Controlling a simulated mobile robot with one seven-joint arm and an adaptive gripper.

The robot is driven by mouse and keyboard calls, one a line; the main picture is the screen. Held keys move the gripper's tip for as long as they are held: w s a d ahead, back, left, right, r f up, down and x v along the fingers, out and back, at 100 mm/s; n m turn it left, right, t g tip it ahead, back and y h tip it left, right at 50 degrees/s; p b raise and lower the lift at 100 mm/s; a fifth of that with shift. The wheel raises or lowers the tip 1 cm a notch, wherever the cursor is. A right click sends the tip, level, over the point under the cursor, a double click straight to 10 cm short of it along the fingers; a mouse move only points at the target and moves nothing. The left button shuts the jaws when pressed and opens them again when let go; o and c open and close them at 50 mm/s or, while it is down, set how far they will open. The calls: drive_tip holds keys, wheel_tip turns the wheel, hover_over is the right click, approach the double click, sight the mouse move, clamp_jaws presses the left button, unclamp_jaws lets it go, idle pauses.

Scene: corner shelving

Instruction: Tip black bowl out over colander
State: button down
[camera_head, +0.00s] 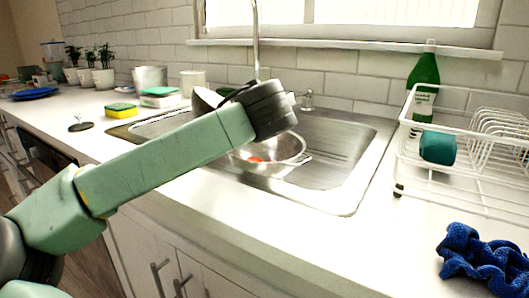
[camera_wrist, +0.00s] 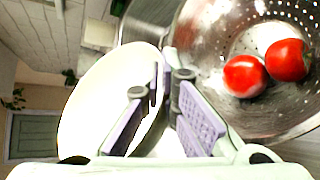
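The bowl (camera_wrist: 100,95) shows a pale cream inside in the wrist view; little of its outside is visible. In the head view its pale part (camera_head: 205,99) shows beside my wrist, tilted above the sink. My gripper (camera_wrist: 166,78) has one finger on each side of the bowl's rim and is shut on it. The metal colander (camera_head: 290,152) sits in the sink, below and right of the bowl. In the wrist view the colander (camera_wrist: 205,45) holds two red tomatoes (camera_wrist: 244,76) (camera_wrist: 289,60). My arm hides part of the bowl and sink.
The steel sink (camera_head: 345,165) surrounds the colander, with a faucet (camera_head: 256,45) behind. A white dish rack (camera_head: 450,185) and green bottle (camera_head: 424,80) stand at right, near a blue cloth (camera_head: 482,262). Sponges (camera_head: 121,110) and pots line the left counter.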

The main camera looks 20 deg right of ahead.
drive_tip(key=a+n+b, duration=0.1)
drive_tip(key=b, duration=0.1)
drive_tip(key=a+n+h+b, duration=0.1)
drive_tip(key=b, duration=0.1)
drive_tip(key=a+f+n+b, duration=0.1)
drive_tip(key=a+b, duration=0.1)
drive_tip(key=shift+w+f+h+b, duration=0.1)
drive_tip(key=shift+w+h+b, duration=0.2)
drive_tip(key=shift+w+h, duration=0.1)
drive_tip(key=shift+w+a+r+n+h+b, duration=0.15)
drive_tip(key=shift+a+r+n+h+b, duration=0.35)
drive_tip(key=shift+a+r+n, duration=0.4)
drive_tip(key=shift+d, duration=0.1)
